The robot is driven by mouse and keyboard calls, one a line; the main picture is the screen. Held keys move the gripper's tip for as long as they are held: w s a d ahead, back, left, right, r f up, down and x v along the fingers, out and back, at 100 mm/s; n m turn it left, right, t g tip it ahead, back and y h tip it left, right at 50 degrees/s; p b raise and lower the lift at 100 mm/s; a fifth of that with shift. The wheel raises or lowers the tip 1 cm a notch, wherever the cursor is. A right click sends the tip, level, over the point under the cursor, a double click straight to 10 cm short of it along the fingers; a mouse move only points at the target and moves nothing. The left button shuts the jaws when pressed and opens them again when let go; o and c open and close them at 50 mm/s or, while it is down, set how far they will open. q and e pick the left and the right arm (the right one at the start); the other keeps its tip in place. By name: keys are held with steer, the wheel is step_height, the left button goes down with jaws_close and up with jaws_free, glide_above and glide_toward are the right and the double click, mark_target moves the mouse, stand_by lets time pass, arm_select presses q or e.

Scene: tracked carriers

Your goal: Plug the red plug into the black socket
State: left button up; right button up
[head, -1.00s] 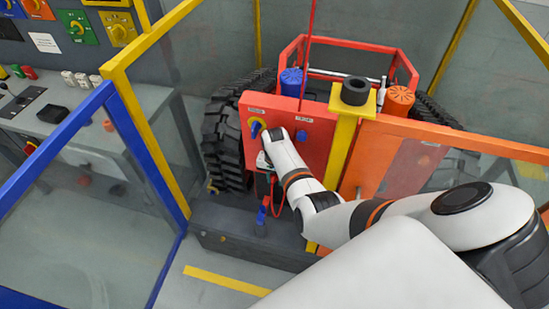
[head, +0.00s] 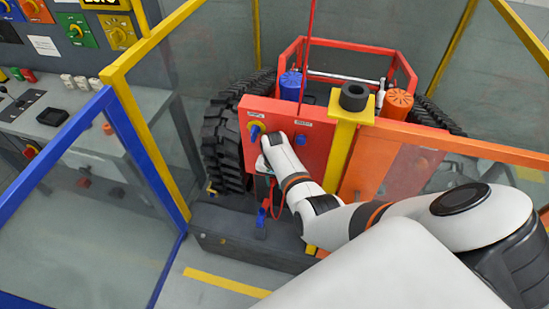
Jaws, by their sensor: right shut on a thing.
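My right gripper (head: 262,164) is in front of the lower left part of the red panel, under a blue knob with a yellow base. My own white wrist covers most of its fingers. It is shut on the red plug, which is mostly hidden. A red cable (head: 283,198) hangs in a loop just below the gripper. The black socket cannot be made out clearly; a small dark part shows under the gripper. My left gripper is not in view.
The red panel (head: 318,155) is on a tracked carrier with black tracks (head: 222,140). A yellow post (head: 342,150) and orange rail (head: 455,143) stand close to my right arm. Blue and yellow frames and a control desk (head: 60,120) are at left.

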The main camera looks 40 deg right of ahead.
steer(key=shift+s+a+r, duration=0.15)
steer(key=shift+s+a, duration=0.25)
steer(key=shift+a, duration=0.15)
steer(key=shift+p, duration=0.35)
stand_by(1.2)
steer(key=shift+w+d+f, duration=0.2)
steer(key=shift+w+d, duration=0.1)
steer(key=shift+d, duration=0.15)
steer(key=shift+w+d+b, duration=0.25)
steer(key=shift+d+b, duration=0.05)
steer(key=shift+b, duration=0.3)
steer(key=shift+w+d+r, duration=0.1)
steer(key=shift+r, duration=0.1)
